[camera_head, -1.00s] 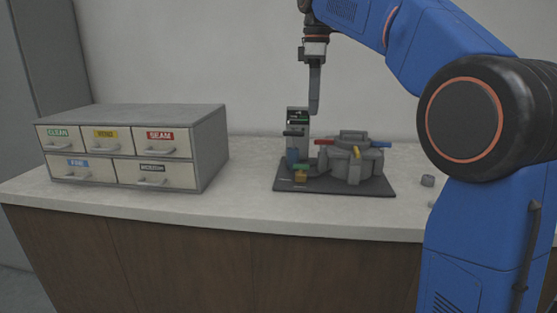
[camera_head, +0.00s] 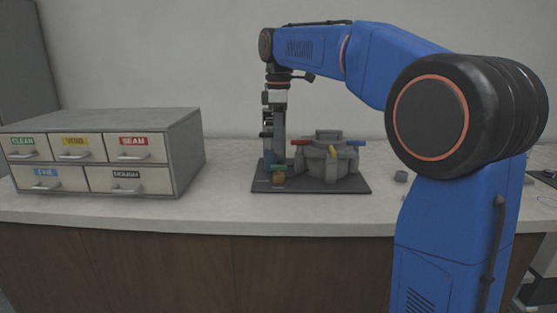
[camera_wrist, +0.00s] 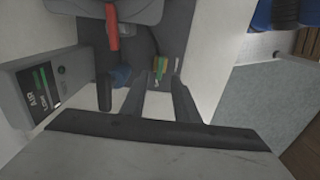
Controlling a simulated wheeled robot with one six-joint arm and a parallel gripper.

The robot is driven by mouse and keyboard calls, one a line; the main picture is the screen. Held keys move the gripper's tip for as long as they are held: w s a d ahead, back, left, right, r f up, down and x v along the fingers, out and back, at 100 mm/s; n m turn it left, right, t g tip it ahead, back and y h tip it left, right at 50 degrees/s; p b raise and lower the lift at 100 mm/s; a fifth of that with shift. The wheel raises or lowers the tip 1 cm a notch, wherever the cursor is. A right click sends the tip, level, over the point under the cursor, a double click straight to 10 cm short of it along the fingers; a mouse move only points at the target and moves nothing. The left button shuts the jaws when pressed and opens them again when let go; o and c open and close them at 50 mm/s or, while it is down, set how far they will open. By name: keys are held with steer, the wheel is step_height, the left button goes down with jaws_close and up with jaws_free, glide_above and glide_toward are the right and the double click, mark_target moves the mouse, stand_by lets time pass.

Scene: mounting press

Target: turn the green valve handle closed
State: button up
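The green valve handle (camera_head: 278,168) sits on a small brass-coloured valve (camera_head: 279,179) at the front left of the press's dark base plate (camera_head: 335,187). In the wrist view the green handle (camera_wrist: 163,64) shows just past the fingertips, roughly between them. My gripper (camera_wrist: 158,82) points down with its two fingers spread apart and nothing visible between them. In the head view my gripper (camera_head: 278,150) is low, above and just behind the valve. I cannot tell whether a finger touches the handle.
The grey press (camera_head: 328,165) has red (camera_head: 301,142), yellow (camera_head: 333,151) and blue (camera_head: 355,143) handles close by. An AIR panel (camera_wrist: 38,90) and a blue part (camera_wrist: 121,74) stand near the fingers. A drawer cabinet (camera_head: 187,150) is at left; the counter between is clear.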

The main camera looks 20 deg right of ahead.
mark_target(279, 168)
steer(key=shift+f, duration=3)
jaws_close()
